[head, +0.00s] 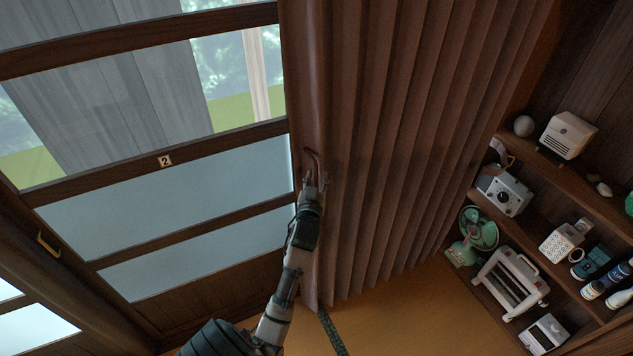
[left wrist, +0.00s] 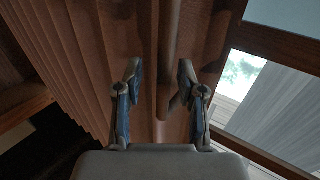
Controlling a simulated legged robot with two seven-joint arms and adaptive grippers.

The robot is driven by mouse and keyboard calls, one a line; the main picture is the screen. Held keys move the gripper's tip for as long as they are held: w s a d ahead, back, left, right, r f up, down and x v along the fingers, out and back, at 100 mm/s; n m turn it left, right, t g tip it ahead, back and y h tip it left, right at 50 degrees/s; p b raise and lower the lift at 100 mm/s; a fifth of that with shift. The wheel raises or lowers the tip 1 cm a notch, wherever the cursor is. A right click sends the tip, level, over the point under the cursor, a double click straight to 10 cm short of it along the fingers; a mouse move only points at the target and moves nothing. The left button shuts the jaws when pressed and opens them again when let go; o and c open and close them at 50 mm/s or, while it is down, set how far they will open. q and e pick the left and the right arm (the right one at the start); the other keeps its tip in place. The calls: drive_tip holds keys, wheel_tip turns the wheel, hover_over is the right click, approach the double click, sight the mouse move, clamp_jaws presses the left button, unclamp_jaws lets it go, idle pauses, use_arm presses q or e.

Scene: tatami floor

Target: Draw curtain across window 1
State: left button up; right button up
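A brown pleated curtain (head: 410,130) hangs at the centre and right of the head view, with its leading edge (head: 305,80) beside the window marked 2 (head: 120,110). A curved handle (head: 316,158) sits at that edge. My left gripper (head: 313,182) is at the handle. In the left wrist view, my left gripper's fingers (left wrist: 160,75) stand apart, with a brown bar (left wrist: 169,50) and the curtain's folds (left wrist: 90,60) beyond and between them. I cannot tell whether a finger touches the bar. No window marked 1 is readable. My right gripper is not in view.
Wooden shelves (head: 570,185) with a green fan (head: 475,235), a radio (head: 503,190) and other small items stand at the right. A brass hook-like handle (head: 47,243) is on the dark wood at lower left.

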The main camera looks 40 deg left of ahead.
use_arm(q)
drive_tip(key=v, duration=1.2)
drive_tip(key=shift+w+a+f, duration=0.1)
drive_tip(key=shift+a+f, duration=0.05)
